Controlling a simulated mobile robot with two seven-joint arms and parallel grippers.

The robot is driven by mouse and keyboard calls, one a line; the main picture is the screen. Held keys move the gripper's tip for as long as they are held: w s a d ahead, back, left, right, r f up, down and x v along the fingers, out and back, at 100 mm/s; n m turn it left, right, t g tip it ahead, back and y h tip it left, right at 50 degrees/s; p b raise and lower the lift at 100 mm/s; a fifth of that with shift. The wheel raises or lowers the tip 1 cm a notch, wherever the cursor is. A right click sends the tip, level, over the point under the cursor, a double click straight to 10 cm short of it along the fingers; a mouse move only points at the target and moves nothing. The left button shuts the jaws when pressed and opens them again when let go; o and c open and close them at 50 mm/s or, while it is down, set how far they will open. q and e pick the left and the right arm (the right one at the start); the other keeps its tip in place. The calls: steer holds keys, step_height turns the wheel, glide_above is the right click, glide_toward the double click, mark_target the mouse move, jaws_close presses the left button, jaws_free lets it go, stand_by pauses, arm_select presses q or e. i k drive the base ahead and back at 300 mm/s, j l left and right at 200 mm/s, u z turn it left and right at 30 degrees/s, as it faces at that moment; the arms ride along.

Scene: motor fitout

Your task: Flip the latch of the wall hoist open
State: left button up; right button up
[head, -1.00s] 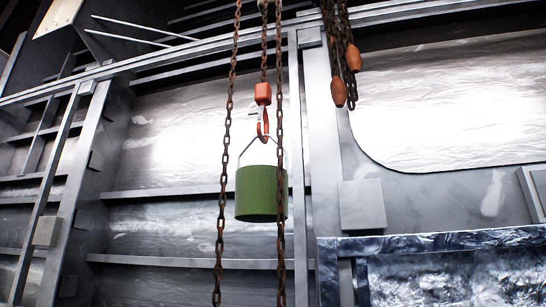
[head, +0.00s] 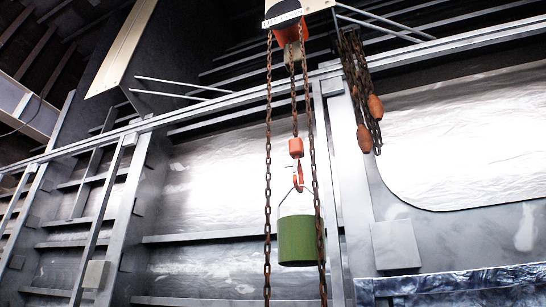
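The wall hoist (head: 290,33) hangs at the top middle of the head view, a red body under a pale cover plate. Its load chain runs down to a red hook block (head: 296,147) with a red hook (head: 298,178). A green cylinder (head: 297,241) hangs from the hook by a thin wire bail. The latch is too small to make out clearly at the hook. Neither of my grippers is in view.
Two long rusty chains (head: 268,170) hang on either side of the load. More chains with orange wooden-looking ends (head: 364,138) hang to the right. Ribbed metal wall lies behind.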

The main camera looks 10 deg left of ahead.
mark_target(295, 165)
steer(key=k+j+u, duration=0.2)
steer(key=k, duration=0.25)
steer(key=z, duration=0.5)
steer(key=i+j+z, duration=0.2)
steer(key=j+z, duration=0.2)
steer(key=i+j+z, duration=0.15)
steer(key=j+z, duration=0.2)
steer(key=i+j+z, duration=0.1)
steer(key=j+z, duration=0.7)
steer(key=j, duration=1.05)
steer(key=j+z, duration=0.1)
steer(key=j, duration=0.75)
steer(key=k+j+z, duration=0.1)
steer(key=j, duration=0.75)
